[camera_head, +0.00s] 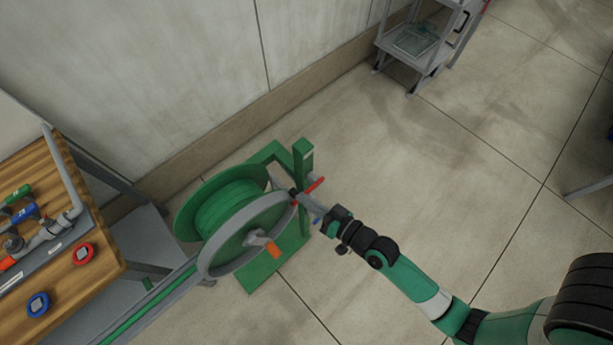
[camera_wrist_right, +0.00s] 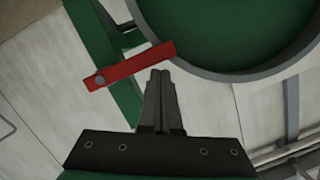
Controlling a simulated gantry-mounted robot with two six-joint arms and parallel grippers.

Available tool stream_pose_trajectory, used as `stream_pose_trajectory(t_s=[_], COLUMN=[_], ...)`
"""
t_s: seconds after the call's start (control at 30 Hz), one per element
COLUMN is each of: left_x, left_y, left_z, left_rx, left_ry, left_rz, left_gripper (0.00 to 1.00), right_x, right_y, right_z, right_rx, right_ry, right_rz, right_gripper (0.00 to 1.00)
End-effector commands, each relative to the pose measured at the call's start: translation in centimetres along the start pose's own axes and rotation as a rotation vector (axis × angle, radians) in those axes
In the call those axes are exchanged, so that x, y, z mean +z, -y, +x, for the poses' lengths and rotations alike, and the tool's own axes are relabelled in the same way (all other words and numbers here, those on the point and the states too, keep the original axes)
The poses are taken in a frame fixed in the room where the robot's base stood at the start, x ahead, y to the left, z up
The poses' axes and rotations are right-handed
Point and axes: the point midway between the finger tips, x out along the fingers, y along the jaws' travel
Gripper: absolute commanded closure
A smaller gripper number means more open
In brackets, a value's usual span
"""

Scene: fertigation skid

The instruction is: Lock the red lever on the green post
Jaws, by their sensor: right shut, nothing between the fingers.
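The red lever (camera_head: 315,185) is mounted on the green post (camera_head: 303,160) of the hose reel, beside the reel's rim. In the right wrist view the red lever (camera_wrist_right: 130,66) lies slanted, its pivot bolt at the left end and its free end up to the right. The green post (camera_wrist_right: 100,50) shows behind it. My right gripper (camera_head: 308,200) is at the lever in the head view. In the wrist view its fingertips (camera_wrist_right: 160,73) are shut and empty, just below the lever's free end; I cannot tell whether they touch it. My left gripper is not in view.
The green hose reel (camera_head: 230,205) with grey rims and an orange crank handle (camera_head: 273,250) stands left of the gripper. A wooden bench (camera_head: 60,205) with pipes and valves is at far left. A grey cart (camera_head: 415,45) stands at the back. The floor at right is mostly clear.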

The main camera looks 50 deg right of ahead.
Motion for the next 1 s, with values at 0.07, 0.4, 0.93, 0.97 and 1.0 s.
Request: stream_pose_trajectory(t_s=[0.07,0.4,0.93,0.97,1.0], left_x=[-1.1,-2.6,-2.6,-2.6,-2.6], left_y=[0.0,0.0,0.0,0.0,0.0], left_z=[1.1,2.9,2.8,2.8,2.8], left_rx=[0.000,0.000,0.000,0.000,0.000], left_ry=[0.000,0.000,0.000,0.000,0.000], left_rz=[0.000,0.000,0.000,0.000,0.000], left_gripper=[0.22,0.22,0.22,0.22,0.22], right_x=[-1.4,-2.9,-2.9,-2.9,-2.9], right_y=[0.8,2.4,3.0,3.0,3.0], right_z=[-0.3,-5.6,-10.7,-10.7,-10.6], right_rx=[-0.002,-0.005,-0.006,-0.006,-0.006], right_ry=[0.000,0.005,-0.001,-0.001,-0.001], right_rz=[-0.001,-0.001,-0.001,-0.002,-0.001], right_gripper=[1.00,1.00,1.00,1.00,1.00])
